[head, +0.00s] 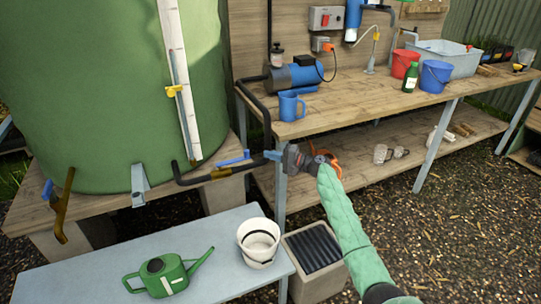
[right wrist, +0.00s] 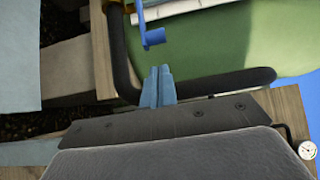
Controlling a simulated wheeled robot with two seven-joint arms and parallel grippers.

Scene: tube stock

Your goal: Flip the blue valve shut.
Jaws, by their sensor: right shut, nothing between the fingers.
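The blue valve lever (head: 233,160) sits above a brass-coloured valve body (head: 221,173) on the black pipe at the foot of the green tank. In the head view it lies roughly along the pipe. In the right wrist view the blue lever (right wrist: 152,37) shows just beyond my fingertips, with a gap between. My right gripper (head: 272,155) is shut and empty, to the right of the lever near the workbench leg. Its blue fingers (right wrist: 159,88) are together in the right wrist view. My left gripper is not in view.
The black pipe (head: 195,182) runs beside the lever and up toward a blue pump (head: 293,76). The green tank (head: 95,90) stands behind. A grey bench (head: 222,280) in front carries a watering can (head: 165,273) and a white bucket (head: 259,242). A blue mug (head: 289,105) stands on the workbench.

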